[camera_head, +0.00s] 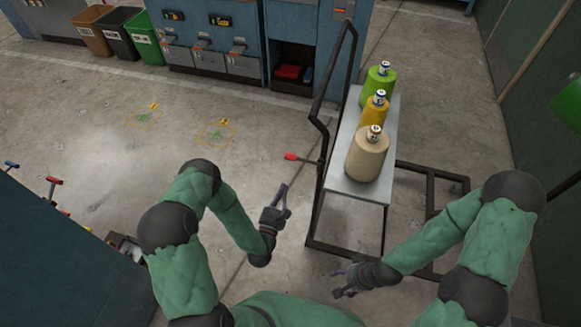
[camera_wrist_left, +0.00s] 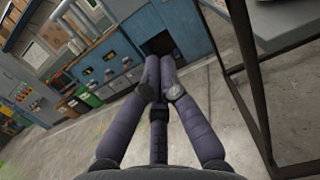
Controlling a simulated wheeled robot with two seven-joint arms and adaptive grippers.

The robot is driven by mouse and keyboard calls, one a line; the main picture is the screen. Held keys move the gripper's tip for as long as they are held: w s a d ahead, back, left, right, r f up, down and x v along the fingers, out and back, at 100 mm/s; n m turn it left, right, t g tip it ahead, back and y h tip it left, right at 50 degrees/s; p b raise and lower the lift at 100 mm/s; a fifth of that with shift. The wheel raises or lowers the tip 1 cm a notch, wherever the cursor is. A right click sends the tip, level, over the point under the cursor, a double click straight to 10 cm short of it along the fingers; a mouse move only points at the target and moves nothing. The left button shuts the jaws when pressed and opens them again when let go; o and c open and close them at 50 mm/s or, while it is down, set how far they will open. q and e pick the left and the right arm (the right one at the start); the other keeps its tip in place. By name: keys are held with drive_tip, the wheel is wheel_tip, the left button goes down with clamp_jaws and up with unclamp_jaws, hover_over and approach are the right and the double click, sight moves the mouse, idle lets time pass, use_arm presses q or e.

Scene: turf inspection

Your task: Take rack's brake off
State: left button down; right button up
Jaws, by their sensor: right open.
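The rack (camera_head: 318,215) is a dark tube frame on the floor at right of centre, with a tall push bar and a grey shelf. A lever with a red handle (camera_head: 291,157) sticks out from its left side, likely the brake. My left gripper (camera_head: 286,199) is below the red handle and apart from it, left of the frame. Its fingers (camera_wrist_left: 161,82) come close in the wrist view, but whether they meet is unclear. My right gripper (camera_head: 341,282) is open and empty beside the rack's lower frame. The lever is not seen in the wrist view.
Green, yellow and beige yarn cones (camera_head: 366,153) stand on the shelf (camera_head: 340,178). Blue cabinets (camera_head: 205,60) and bins (camera_head: 143,38) line the back. A dark cabinet (camera_head: 40,260) is at left.

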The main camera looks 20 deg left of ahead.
sight(305, 160)
use_arm(q)
drive_tip(key=w+r+b, duration=0.1)
drive_tip(key=w+r, duration=0.3)
drive_tip(key=w, duration=0.4)
drive_tip(key=shift+d+r+b, duration=0.3)
drive_tip(key=shift+d+r, duration=0.05)
drive_tip(key=shift+r, duration=0.05)
drive_tip(key=shift+w, duration=0.1)
idle(0.4)
